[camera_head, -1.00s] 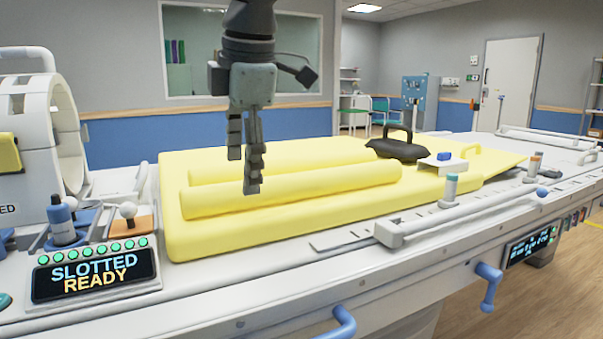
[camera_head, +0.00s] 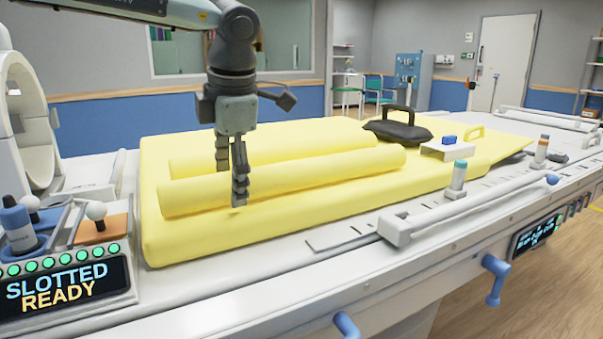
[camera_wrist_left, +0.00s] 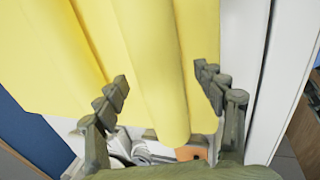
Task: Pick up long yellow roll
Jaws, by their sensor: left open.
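Two long yellow rolls lie side by side on a yellow mattress (camera_head: 300,217). The nearer long yellow roll (camera_head: 320,172) runs along the mattress; the farther one (camera_head: 280,150) is partly hidden behind it. My left gripper (camera_head: 231,186) points down at the left part of the nearer roll, its fingers reaching down to about the roll's height. In the left wrist view the open fingers (camera_wrist_left: 165,88) stand on either side of the nearer roll (camera_wrist_left: 160,60), with nothing clamped. The farther roll also shows in the left wrist view (camera_wrist_left: 85,35). My right gripper is not in view.
A black bag-like cushion with a handle (camera_head: 398,132) and a white block with a blue top (camera_head: 448,148) are at the mattress's far end. A white rail (camera_head: 470,208) runs along the near side. A console reading "SLOTTED READY" (camera_head: 65,285) stands at left.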

